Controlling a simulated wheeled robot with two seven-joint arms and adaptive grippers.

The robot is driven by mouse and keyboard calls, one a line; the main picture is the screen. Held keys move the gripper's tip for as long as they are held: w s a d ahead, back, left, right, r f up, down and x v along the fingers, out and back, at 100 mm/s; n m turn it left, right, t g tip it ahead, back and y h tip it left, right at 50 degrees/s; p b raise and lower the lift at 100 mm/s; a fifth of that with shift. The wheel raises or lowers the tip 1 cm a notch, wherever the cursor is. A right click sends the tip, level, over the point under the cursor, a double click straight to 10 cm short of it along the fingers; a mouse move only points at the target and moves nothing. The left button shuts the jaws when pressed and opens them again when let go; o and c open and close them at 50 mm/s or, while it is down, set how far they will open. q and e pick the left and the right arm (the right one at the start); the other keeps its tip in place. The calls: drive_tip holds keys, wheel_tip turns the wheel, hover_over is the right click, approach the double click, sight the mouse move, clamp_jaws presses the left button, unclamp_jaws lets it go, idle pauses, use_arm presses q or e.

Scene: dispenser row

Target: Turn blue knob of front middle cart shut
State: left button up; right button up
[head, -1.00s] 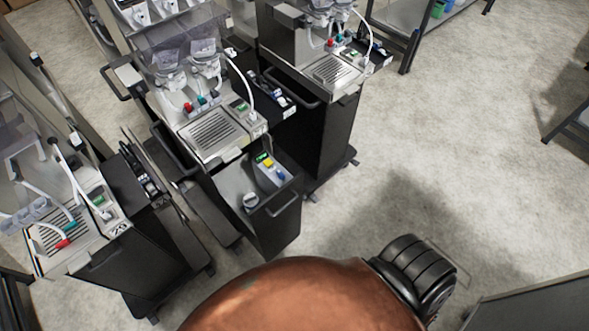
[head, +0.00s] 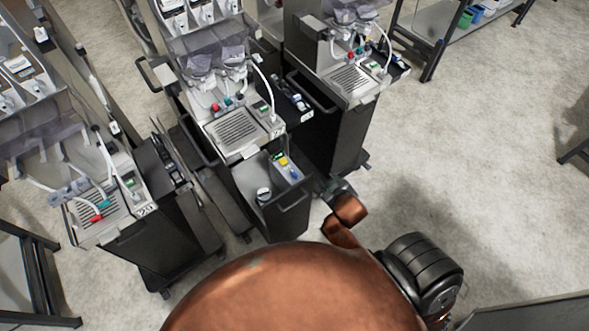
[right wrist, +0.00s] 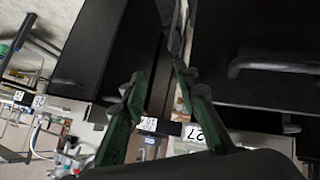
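The front middle cart (head: 236,128) stands left of centre in the head view, with a drip grate and clear cups above it. A red knob (head: 215,107) and a teal knob (head: 228,102) show on its front, with a small dark blue knob (head: 240,98) to their right. The blue knob's angle is too small to read. My right gripper (head: 333,186) is low, to the right of the cart's front bin and well below the knobs. In the right wrist view its green-padded fingers (right wrist: 158,78) are apart with nothing between them. My left gripper is out of view.
A black pull-out bin (head: 270,210) with a handle juts from the middle cart. Similar carts stand at front left (head: 110,195) and back right (head: 350,75). A shelf rack (head: 450,35) is at upper right.

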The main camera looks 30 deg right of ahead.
drive_tip(key=w+a+r+n+t+y, duration=0.1)
drive_tip(key=w+a+r+n+t, duration=0.15)
drive_tip(key=w+r, duration=0.4)
drive_tip(key=w+a+r+n+t, duration=0.2)
drive_tip(key=w+r+t, duration=0.15)
drive_tip(key=r, duration=0.55)
drive_tip(key=w+a+r+n+t+y, duration=0.1)
drive_tip(key=w+a+r+n+t, duration=0.2)
drive_tip(key=r, duration=0.4)
drive_tip(key=w+a+r+n+t+y, duration=0.2)
drive_tip(key=w+a+r+n+y, duration=0.1)
drive_tip(key=a+r+n+y, duration=0.5)
drive_tip(key=s+a+f+n+g+y, duration=0.1)
drive_tip(key=a+f+n+g+y, duration=0.1)
drive_tip(key=a+n+g+y, duration=0.4)
drive_tip(key=s+a+f+n+g+y, duration=0.1)
drive_tip(key=a+f+n+g+y, duration=0.15)
drive_tip(key=a+n, duration=0.65)
drive_tip(key=n+g+h, duration=0.5)
drive_tip(key=g+h, duration=0.6)
drive_tip(key=h, duration=0.4)
hover_over(294, 173)
drive_tip(key=shift+m, duration=0.25)
wheel_tip(294, 173, down, 21)
drive_tip(key=shift+w, duration=0.1)
wheel_tip(294, 173, down, 7)
drive_tip(key=shift+r, duration=0.15)
drive_tip(key=shift+f, duration=0.35)
